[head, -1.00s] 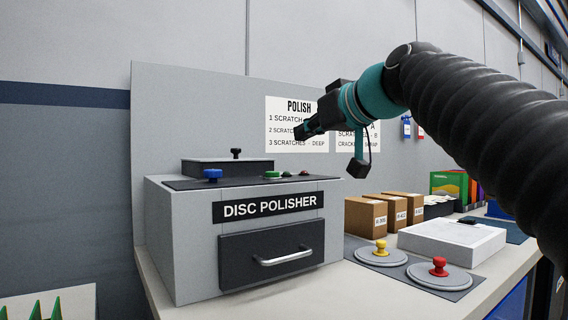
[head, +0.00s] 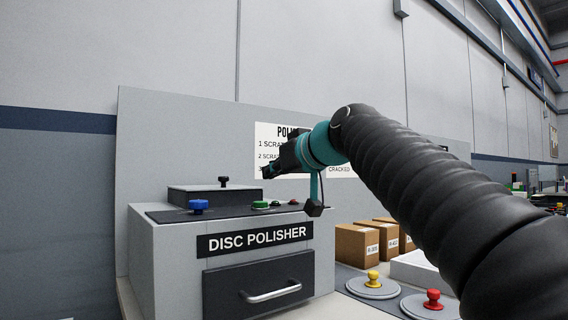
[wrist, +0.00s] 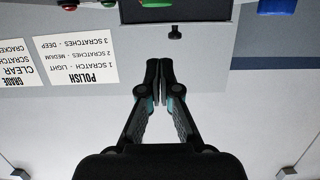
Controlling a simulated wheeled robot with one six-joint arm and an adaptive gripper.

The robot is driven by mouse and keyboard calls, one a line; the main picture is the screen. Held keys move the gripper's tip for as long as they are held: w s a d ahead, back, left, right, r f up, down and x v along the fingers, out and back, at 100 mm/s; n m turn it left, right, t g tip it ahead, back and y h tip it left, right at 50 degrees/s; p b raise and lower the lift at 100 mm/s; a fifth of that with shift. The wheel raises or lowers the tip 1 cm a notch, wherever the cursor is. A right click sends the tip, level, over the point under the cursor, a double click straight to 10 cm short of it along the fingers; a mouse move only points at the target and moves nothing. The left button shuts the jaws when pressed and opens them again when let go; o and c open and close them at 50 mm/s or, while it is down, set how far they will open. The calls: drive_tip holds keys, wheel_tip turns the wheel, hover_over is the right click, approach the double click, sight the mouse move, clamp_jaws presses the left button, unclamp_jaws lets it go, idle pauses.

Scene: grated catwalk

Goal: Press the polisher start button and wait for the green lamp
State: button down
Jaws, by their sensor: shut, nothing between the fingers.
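The grey disc polisher (head: 172,262) stands on the bench at left, with a dark drawer (head: 260,287) in its front. On its dark top ledge are a blue knob (head: 198,206), a green button (head: 260,205) and small dark red and dark round parts to its right. I cannot tell which of these is the lamp. My gripper (head: 267,171) is shut and empty, above and behind the green button, apart from it.
A black knob (head: 223,181) stands on the polisher's raised lid. A wall sign (head: 270,136) is behind my gripper. Several cardboard boxes (head: 357,243) and discs with yellow (head: 373,277) and red (head: 433,300) knobs lie to the right.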

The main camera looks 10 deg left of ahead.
sight(264, 202)
drive_tip(key=x, duration=0.3)
wheel_tip(264, 202, down, 2)
drive_tip(key=shift+s+d+f+b, duration=0.15)
drive_tip(key=shift+f+b, duration=0.1)
drive_tip(key=shift+b, duration=0.2)
drive_tip(key=shift+f, duration=0.75)
drive_tip(key=shift+f+b, duration=0.95)
drive_tip(key=shift+b, duration=0.2)
